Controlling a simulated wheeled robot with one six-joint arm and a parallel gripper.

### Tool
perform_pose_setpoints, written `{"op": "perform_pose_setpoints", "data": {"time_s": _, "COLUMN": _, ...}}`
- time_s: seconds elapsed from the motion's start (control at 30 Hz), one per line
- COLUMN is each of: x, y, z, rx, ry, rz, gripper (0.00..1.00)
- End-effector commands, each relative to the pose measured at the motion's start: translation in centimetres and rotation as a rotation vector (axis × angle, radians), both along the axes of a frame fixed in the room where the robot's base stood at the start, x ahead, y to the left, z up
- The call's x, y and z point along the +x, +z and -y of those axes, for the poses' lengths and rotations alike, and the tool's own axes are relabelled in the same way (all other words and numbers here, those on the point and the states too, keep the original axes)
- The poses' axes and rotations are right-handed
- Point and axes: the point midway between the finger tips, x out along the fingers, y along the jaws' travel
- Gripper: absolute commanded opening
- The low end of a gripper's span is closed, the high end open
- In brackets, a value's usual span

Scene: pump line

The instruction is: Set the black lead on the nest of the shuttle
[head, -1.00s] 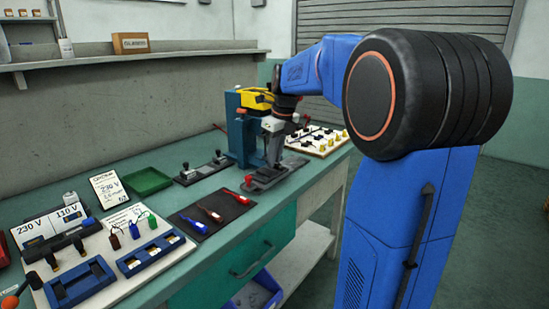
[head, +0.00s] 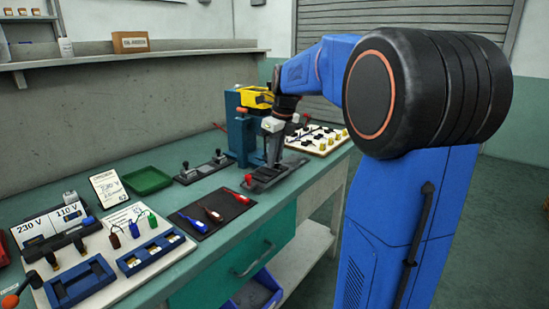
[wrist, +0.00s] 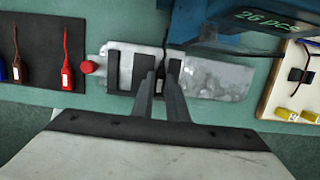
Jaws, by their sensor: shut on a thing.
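The shuttle is a grey metal plate (wrist: 215,80) with dark upright blocks and a red knob (wrist: 88,67) at its left end. It also shows on the bench in the head view (head: 288,168). My gripper (wrist: 160,75) is over the middle of the shuttle, its fingers shut on the black lead (wrist: 166,42). The lead's thin cable runs up past the fingertips, and a pale tag shows between the fingers. The fingers hide much of the lead and the nest, so I cannot tell whether the lead touches the nest.
A blue press (head: 243,138) stands close behind the shuttle. A dark mat (head: 190,219) with blue, brown and red leads lies to the left. A pale board (head: 322,146) with black and yellow parts lies to the right. The bench's front edge is close.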

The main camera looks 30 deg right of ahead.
Motion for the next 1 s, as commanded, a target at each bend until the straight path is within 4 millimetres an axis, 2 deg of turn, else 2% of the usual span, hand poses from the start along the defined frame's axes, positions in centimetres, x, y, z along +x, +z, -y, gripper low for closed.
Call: {"op": "perform_pose_setpoints", "data": {"time_s": 1.0, "x": -0.05, "y": -0.94, "z": -0.03, "rx": 0.001, "ry": 0.000, "rz": -0.003, "gripper": 0.00}}
